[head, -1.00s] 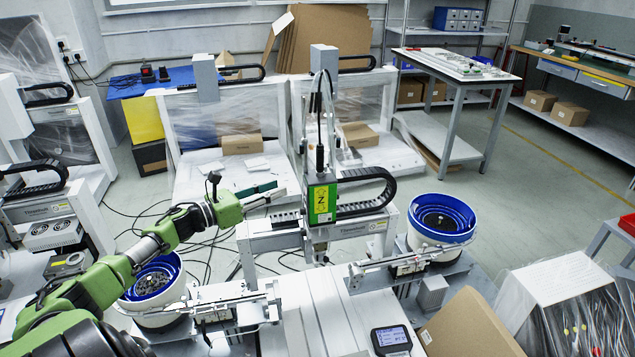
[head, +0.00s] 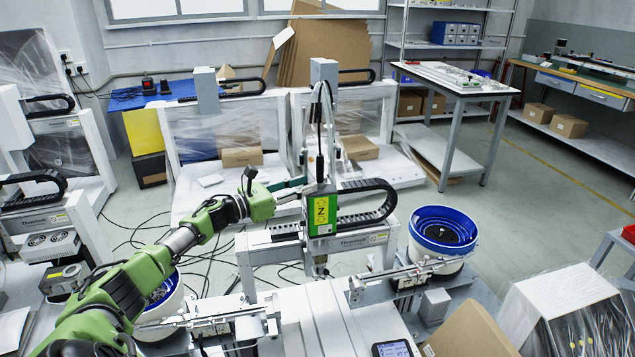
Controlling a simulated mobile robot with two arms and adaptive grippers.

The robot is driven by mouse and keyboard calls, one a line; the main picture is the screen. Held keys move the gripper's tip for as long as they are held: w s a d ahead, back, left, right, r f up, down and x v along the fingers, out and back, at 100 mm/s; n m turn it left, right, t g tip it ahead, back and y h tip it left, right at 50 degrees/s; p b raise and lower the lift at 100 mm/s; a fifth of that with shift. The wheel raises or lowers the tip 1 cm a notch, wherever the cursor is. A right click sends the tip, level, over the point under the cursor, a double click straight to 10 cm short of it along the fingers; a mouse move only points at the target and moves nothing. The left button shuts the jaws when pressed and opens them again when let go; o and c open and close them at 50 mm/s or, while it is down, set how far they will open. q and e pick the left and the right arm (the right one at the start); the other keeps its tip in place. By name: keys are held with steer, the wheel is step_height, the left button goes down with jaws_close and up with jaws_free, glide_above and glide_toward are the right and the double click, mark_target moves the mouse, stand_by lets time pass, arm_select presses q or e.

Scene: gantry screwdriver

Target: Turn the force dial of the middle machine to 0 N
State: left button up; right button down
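The middle machine is a gantry with a pale crossbeam (head: 365,238) and an upright tool head that bears a green box marked Z (head: 321,215). I cannot make out a force dial on it, nor any dial reading. My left gripper (head: 299,189) is just left of the tool head, near its upper part, with its fingers pointing right. The fingers are small and seen from the side, so I cannot tell their opening or whether they touch the machine. My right gripper is out of view.
A blue-rimmed bowl feeder (head: 442,231) stands right of the machine; another (head: 160,290) is partly behind my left arm. A dark handheld display (head: 392,349) is at the bottom edge. A cardboard sheet (head: 468,325) and a black cable chain (head: 370,201) are near the machine.

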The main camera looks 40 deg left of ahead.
mark_target(318, 181)
arm_select(q)
steer(key=x, duration=0.3)
steer(key=shift+w, duration=0.1)
steer(key=shift+x, duration=0.9)
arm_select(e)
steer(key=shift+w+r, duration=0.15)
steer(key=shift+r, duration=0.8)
arm_select(q)
jaws_close()
